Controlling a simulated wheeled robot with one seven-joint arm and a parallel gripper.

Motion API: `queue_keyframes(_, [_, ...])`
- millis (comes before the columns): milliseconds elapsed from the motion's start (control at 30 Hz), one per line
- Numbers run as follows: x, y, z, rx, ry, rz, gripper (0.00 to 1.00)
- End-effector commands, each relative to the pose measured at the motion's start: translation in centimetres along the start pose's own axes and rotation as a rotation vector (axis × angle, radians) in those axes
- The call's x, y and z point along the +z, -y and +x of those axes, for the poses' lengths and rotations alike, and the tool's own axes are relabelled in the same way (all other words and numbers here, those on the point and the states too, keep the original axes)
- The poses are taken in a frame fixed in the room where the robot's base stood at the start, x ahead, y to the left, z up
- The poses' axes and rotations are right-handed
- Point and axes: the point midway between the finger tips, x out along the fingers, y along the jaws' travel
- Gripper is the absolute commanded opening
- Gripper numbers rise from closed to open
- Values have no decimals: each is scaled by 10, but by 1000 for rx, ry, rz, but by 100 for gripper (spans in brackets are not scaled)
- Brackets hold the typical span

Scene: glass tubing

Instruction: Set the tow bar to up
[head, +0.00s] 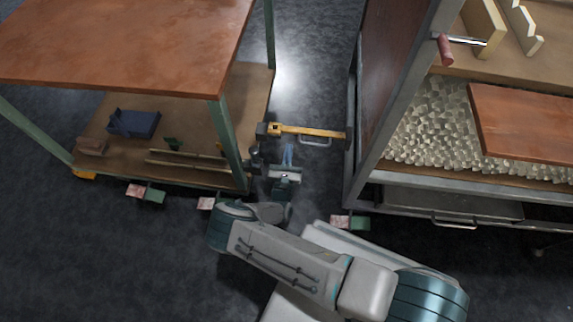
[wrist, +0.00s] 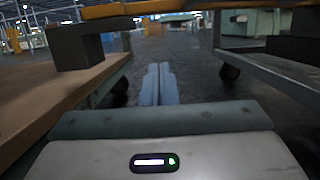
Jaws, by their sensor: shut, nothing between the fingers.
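The tow bar (head: 308,131) is a yellow bar that lies level across the gap between the left cart and the right cart. Its left end meets a dark block (head: 262,132) at the left cart's edge, and a grey loop handle (head: 316,142) sits along its near side. In the wrist view the bar (wrist: 190,7) crosses the top of the picture, with the dark block (wrist: 75,46) at left. My gripper (head: 289,147) is on the near side of the bar, left of the handle. Its blue fingers (wrist: 157,68) are together and hold nothing. Whether they touch the bar is unclear.
The left cart has an orange-brown top (head: 125,40) and a lower shelf (head: 100,120) with small parts. The right cart (head: 445,190) carries many glass pieces (head: 430,125) and a red-handled lever (head: 445,50). Between them is a narrow strip of dark floor (head: 312,85).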

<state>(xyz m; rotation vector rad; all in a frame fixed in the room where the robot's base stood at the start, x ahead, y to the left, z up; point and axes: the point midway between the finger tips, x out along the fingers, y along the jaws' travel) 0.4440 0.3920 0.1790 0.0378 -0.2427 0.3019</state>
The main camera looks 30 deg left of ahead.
Motion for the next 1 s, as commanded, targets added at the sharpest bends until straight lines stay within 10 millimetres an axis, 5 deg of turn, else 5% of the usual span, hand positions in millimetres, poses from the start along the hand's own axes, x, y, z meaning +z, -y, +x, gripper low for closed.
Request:
queue_keyframes(100, [2,0,24,0,2,0,0])
queue_keyframes(400, [36,-2,28,3,0,0,0])
queue_keyframes(1000, [42,-4,29,6,0,8,0])
